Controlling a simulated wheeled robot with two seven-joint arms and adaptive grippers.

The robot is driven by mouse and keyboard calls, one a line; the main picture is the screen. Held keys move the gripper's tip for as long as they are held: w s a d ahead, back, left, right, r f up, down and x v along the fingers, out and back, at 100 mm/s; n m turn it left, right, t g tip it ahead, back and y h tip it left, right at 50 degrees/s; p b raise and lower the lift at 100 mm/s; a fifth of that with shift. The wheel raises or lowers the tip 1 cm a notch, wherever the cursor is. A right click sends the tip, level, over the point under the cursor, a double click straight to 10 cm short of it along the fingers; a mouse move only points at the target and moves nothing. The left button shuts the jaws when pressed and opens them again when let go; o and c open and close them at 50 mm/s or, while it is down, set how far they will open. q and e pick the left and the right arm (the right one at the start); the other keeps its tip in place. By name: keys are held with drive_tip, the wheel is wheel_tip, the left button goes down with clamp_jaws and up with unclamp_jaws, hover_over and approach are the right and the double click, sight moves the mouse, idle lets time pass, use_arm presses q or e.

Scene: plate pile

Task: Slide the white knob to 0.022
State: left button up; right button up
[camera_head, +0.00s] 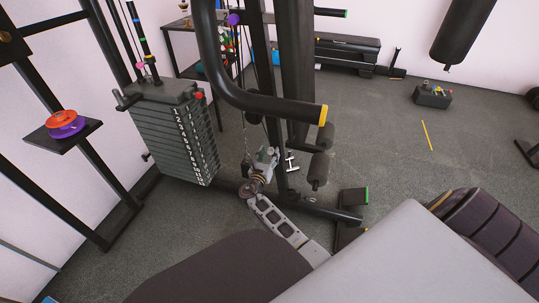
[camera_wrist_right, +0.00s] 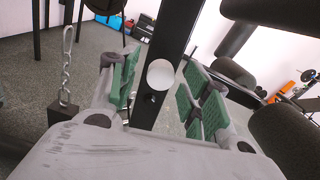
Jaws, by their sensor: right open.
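A round pale knob (camera_wrist_right: 160,73), which looks like the white knob, shows on a black upright post (camera_wrist_right: 165,40) in the right wrist view. My right gripper (camera_wrist_right: 163,88) is open, with its green-padded fingers on either side of the post and the knob between them in the picture. I cannot tell whether either finger touches. In the head view my right gripper (camera_head: 266,158) is low beside the gym machine's post (camera_head: 297,75); I cannot make out the knob there. I see no scale marking a 0.022 position. My left gripper is not in view.
A numbered weight stack (camera_head: 180,135) stands left of my right gripper. A thick curved bar (camera_head: 270,103) passes above it, and padded rollers (camera_head: 319,170) are at its right. A chain (camera_wrist_right: 66,68) hangs at left in the wrist view. Open floor (camera_head: 390,140) lies right.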

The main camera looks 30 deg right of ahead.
drive_tip(key=shift+d+r, duration=0.1)
drive_tip(key=shift+r, duration=0.35)
wheel_tip(320, 180, up, 9)
idle(0.6)
drive_tip(key=shift+r, duration=0.1)
idle(0.5)
use_arm(q)
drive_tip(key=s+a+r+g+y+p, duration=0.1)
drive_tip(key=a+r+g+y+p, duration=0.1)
drive_tip(key=p, duration=0.7)
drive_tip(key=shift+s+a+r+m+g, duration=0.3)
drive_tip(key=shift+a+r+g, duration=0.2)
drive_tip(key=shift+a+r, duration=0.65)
use_arm(e)
wheel_tip(320, 180, up, 9)
use_arm(q)
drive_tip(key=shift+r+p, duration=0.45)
drive_tip(key=shift+p, duration=0.05)
use_arm(e)
drive_tip(key=shift+r, duration=0.5)
